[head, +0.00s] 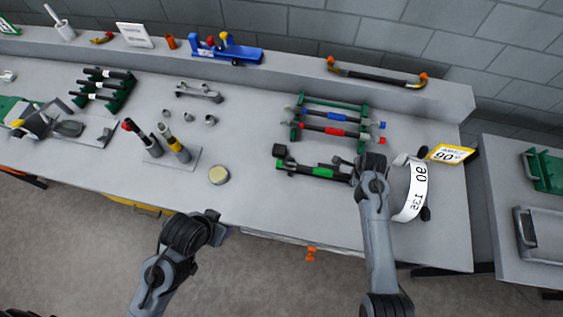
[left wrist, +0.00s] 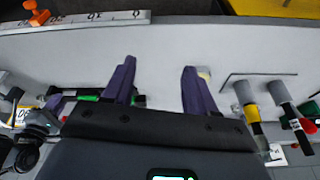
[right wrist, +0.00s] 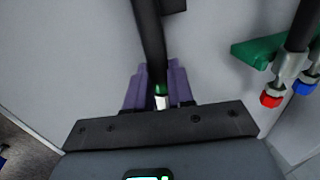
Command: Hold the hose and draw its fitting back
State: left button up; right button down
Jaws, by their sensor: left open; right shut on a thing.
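The black hose with a green band (head: 322,172) lies across the bench in front of the green rack, a dark end piece at its left. My right gripper (head: 368,165) is over its right end. In the right wrist view the purple fingers are shut around the black hose (right wrist: 150,40), with a green ring and a pale fitting (right wrist: 161,101) between them. The fitting's far end is hidden. My left gripper (left wrist: 158,75) is open and empty, near the bench's front edge, left of the hose. The hose (left wrist: 88,98) shows partly behind its left finger.
The green rack (head: 335,104) holds hoses with blue and red bands just behind. A white numbered band (head: 414,190) and a yellow sign (head: 450,154) stand to the right. A grey stand with upright tools (head: 178,165) and a round tin (head: 219,175) are to the left.

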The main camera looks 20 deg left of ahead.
pick_arm(q)
jog(key=w+a+f+n+g, duration=0.1)
jog(key=w+a+f+n, duration=0.1)
jog(key=w+n, duration=0.2)
jog(key=w+a+f+n+g, duration=0.1)
jog(key=w+a+f+n, duration=0.1)
jog(key=w, duration=0.6)
jog(key=w+a+f+n+g, duration=0.1)
jog(key=w+a+f+n, duration=0.1)
jog(key=w+f+n, duration=0.2)
jog(key=shift+w+a+n, duration=0.2)
jog(key=shift+w+n, duration=0.7)
jog(key=shift+w, duration=0.25)
jog(key=w+d+n+h, duration=0.1)
jog(key=w+n+h, duration=0.15)
jog(key=w, duration=0.25)
jog(key=n+g+h, duration=0.2)
jog(key=n+g, duration=0.1)
jog(key=n, duration=0.4)
send_near(281, 161)
jog(key=shift+x, duration=4.6)
